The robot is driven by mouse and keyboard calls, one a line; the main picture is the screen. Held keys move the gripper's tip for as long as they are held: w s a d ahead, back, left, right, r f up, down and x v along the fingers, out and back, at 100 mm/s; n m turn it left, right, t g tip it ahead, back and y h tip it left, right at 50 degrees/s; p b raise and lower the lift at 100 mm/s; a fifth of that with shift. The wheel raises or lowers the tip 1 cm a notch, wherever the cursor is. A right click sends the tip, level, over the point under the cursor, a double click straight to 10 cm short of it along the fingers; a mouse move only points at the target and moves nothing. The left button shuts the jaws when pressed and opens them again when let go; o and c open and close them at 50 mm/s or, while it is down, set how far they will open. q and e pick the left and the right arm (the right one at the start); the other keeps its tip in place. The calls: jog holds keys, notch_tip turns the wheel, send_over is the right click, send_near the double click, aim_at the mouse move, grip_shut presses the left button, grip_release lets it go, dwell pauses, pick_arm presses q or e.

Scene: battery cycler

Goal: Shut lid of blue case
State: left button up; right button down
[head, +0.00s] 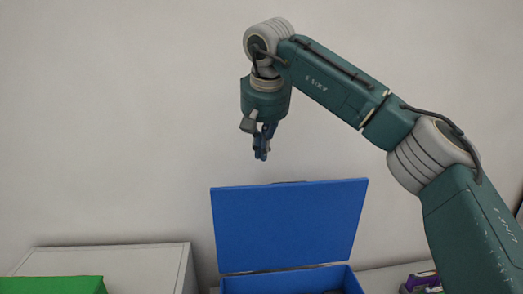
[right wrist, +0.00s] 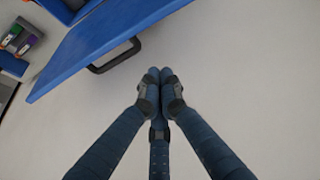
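The blue case (head: 285,284) stands at the bottom of the head view, partly cut off by the frame. Its lid (head: 290,226) is open and stands up, nearly vertical. The lid's edge (right wrist: 88,50) and a black handle (right wrist: 113,58) show in the right wrist view. My right gripper (head: 262,154) points down above the lid's top edge, apart from it. In the right wrist view its fingertips (right wrist: 160,76) meet with nothing between them, beside the handle. My left gripper is not in view.
A green box (head: 52,285) sits at lower left, by a white cabinet (head: 120,262). A purple item (head: 422,281) lies right of the case. Small colour-labelled items (right wrist: 20,40) show at the right wrist view's left edge. Space around the right gripper is clear.

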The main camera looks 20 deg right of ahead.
jog(key=p+x, duration=0.2)
jog(key=x, duration=0.6)
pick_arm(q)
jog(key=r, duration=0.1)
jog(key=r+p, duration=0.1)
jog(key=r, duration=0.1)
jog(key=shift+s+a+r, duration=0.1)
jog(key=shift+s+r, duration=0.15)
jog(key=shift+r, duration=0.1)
pick_arm(e)
jog(key=s, duration=0.2)
jog(key=s+a, duration=0.1)
jog(key=s, duration=0.1)
jog(key=shift+r, duration=0.1)
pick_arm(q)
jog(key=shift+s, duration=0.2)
